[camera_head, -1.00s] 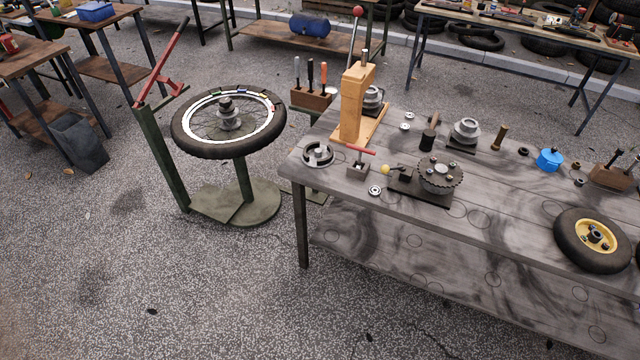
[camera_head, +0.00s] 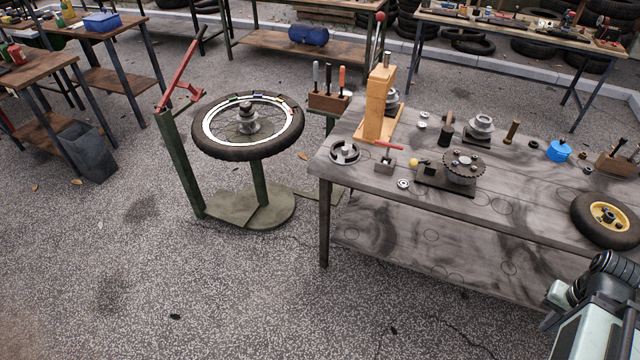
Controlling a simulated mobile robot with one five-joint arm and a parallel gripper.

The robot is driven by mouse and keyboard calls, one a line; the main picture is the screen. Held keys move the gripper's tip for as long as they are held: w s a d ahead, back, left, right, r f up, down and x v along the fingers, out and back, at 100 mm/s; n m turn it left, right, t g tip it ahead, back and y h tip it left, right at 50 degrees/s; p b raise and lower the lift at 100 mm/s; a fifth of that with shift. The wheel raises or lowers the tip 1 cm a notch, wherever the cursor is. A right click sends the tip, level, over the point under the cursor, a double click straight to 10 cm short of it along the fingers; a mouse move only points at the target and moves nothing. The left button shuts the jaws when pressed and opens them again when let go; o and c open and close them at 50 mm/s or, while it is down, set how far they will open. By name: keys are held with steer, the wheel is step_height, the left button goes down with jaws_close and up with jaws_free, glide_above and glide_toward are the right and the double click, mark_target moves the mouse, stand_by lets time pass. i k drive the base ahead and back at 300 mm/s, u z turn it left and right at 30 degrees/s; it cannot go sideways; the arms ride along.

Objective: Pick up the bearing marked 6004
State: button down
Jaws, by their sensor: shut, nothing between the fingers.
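Several small bearing-like rings lie on the grey workbench (camera_head: 350,190). One pale ring (camera_head: 403,184) is near the front edge, left of the toothed disc fixture. Two pale rings, one (camera_head: 423,114) behind the other (camera_head: 420,127), lie right of the wooden press. Small dark rings, one of them (camera_head: 551,144) by the blue pot, lie further right. All are too small for any marking to be read, so I cannot tell which is 6004. Part of my arm shows at the lower right, in front of the bench; no gripper fingers can be made out.
A wooden press (camera_head: 378,105), a toothed disc fixture (camera_head: 461,168), a blue pot (camera_head: 559,150) and a yellow-hubbed wheel (camera_head: 607,218) occupy the bench. A spoked wheel (camera_head: 275,140) on a green stand is left of it. The floor in front is clear.

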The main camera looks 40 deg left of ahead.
mark_target(403, 184)
steer(key=u, duration=3)
steer(key=i, duration=1)
steer(key=z, duration=0.05)
